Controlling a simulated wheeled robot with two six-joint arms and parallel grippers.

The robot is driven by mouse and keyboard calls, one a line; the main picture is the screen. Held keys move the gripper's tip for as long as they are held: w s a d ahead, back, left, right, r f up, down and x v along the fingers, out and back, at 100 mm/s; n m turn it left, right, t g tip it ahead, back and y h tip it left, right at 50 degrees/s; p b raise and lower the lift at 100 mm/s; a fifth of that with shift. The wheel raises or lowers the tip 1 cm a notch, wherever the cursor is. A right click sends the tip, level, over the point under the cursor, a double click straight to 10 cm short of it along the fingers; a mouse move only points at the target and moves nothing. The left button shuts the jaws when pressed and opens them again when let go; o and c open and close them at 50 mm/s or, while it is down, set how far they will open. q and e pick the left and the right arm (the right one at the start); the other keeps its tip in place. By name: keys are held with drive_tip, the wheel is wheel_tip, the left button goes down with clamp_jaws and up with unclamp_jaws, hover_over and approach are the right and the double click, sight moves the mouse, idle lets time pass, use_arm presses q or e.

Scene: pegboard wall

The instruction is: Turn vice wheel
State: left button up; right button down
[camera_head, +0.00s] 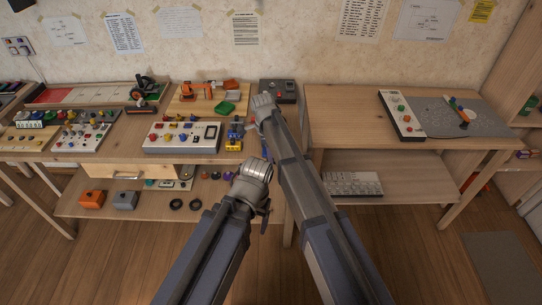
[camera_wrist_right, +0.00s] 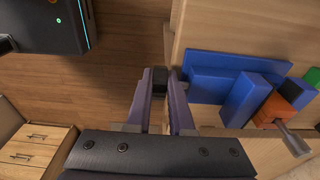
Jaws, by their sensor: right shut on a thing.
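In the right wrist view my right gripper (camera_wrist_right: 160,90) is shut on a small dark piece, which I take to be part of the vice wheel (camera_wrist_right: 159,76). The fingers cover most of it, so its full shape is hidden. The blue vice (camera_wrist_right: 218,87) lies just right of the fingers, at the wooden table's edge. An orange block (camera_wrist_right: 280,108) and a metal rod show beyond it. In the head view my grey arms cover the area around the grip, and a blue-and-yellow device (camera_head: 235,133) stands beside them.
A white control panel (camera_head: 181,137) and a green block (camera_head: 228,107) sit on the left table. The right table (camera_head: 345,120) has clear wood, with a panel and grey mat at its right. A lower shelf (camera_head: 405,188) and a drawer (camera_head: 130,172) are below.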

drive_tip(key=c, duration=1.1)
unclamp_jaws()
drive_tip(key=r+p, duration=0.7)
drive_tip(key=p, duration=0.1)
drive_tip(key=shift+a+r, duration=0.4)
